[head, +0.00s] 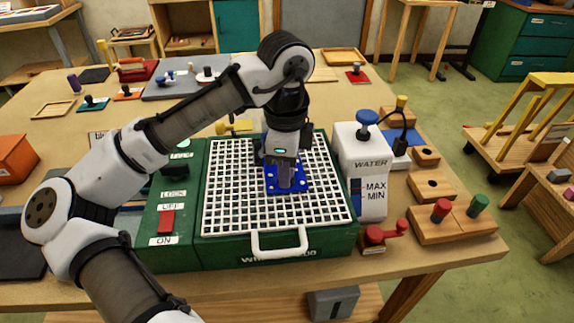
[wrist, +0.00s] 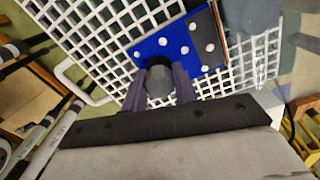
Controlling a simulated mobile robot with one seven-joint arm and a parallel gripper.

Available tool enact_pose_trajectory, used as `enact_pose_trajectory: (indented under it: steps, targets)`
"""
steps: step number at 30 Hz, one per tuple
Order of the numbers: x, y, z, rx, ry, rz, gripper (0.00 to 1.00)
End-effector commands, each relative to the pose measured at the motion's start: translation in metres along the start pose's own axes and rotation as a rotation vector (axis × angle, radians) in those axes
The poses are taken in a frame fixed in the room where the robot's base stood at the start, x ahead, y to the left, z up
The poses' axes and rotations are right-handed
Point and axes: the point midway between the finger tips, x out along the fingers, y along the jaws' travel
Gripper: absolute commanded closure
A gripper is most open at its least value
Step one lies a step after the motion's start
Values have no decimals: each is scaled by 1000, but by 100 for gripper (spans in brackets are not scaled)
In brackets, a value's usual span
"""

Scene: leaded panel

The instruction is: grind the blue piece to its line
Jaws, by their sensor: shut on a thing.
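My gripper (head: 286,170) points down over the white grid (head: 232,205) of the green grinder box (head: 215,252). A flat blue piece (head: 300,183) with pale round spots lies at the grid, under my gripper. In the wrist view my gripper (wrist: 160,88) is shut on a grey round knob (wrist: 160,80) standing at the near edge of the blue piece (wrist: 160,45). A dark spotted strip (wrist: 207,40) runs along the right of the blue. A grey rounded shape (wrist: 252,14) stands just beyond it. I cannot make out a line on the piece.
A red switch (head: 166,221) sits on the box's left side, near OFF and ON labels. A white water tank (head: 361,155) stands against the box's right side. Wooden blocks with red (head: 441,208) and green (head: 478,204) knobs stand further right. The near grid is clear.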

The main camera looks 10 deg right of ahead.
Motion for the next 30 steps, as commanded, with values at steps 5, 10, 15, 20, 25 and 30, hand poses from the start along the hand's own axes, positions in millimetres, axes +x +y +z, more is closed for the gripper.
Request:
enact_pose_trajectory:
  steps: [5, 10, 15, 20, 25, 30]
  targets:
    - [0, 2, 9, -5, -1, -2, 92]
    - [-1, 4, 16, -6, -2, -3, 92]
    - [-1, 7, 23, -5, 0, -3, 92]
    - [-1, 8, 25, -3, -1, -2, 92]
    - [0, 8, 25, -3, -1, -1, 92]
    - [-1, 8, 26, -3, -1, -1, 92]
